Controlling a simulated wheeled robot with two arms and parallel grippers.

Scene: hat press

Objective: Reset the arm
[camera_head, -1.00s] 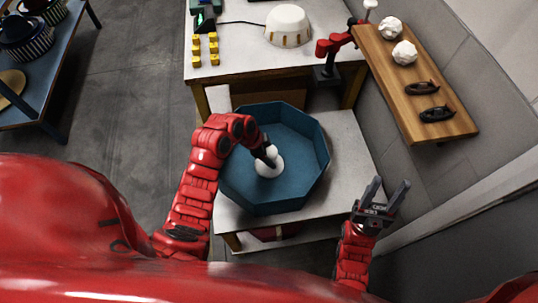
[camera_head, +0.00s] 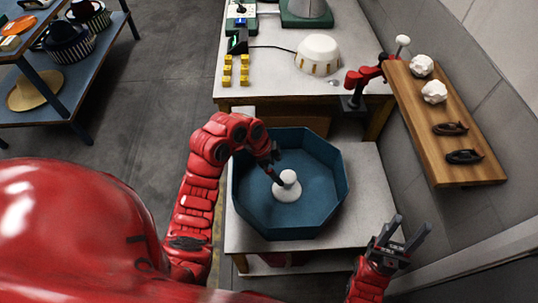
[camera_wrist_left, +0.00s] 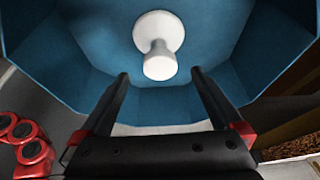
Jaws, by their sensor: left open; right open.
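My left arm reaches in from the left over a blue octagonal tray (camera_head: 262,222) on the white lower table. My left gripper (camera_head: 277,178) is open and empty above the tray, just up and left of a white knobbed piece (camera_head: 288,187). The white piece stands on the tray floor. In the left wrist view, the open fingers of my left gripper (camera_wrist_left: 160,80) are apart, with the white piece (camera_wrist_left: 160,45) beyond them. My right gripper (camera_head: 408,235) is open and empty at the lower right, beside the table.
A white workbench (camera_head: 275,80) behind holds yellow blocks (camera_head: 236,70) and a white dome (camera_head: 318,54). A wooden shelf (camera_head: 440,110) with white lumps and dark items is on the right wall. A blue rack (camera_head: 50,85) stands at upper left. Grey floor is clear between.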

